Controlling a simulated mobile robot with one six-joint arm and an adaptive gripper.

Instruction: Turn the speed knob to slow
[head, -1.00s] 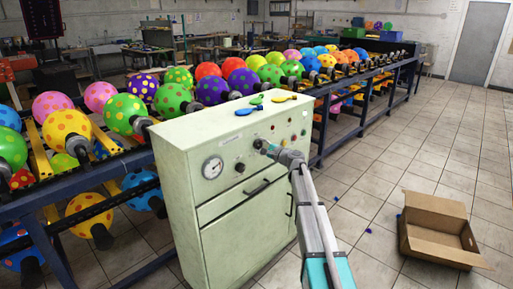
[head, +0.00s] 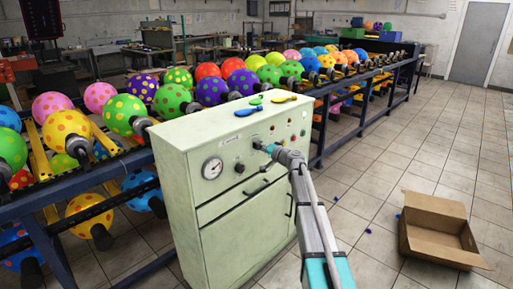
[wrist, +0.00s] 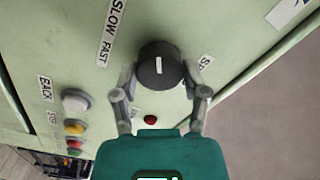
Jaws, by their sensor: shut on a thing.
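The speed knob (wrist: 160,64) is round and black with a short white mark on its face, which runs roughly up and down in the wrist view. My gripper (wrist: 160,76) has one finger on each side of the knob and is shut on it.
A white button (wrist: 76,102), a yellow button (wrist: 75,128) and a red light (wrist: 151,120) sit near the knob. A gauge (head: 212,167) is on the cabinet's left. Balloon racks (head: 100,160) stand behind.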

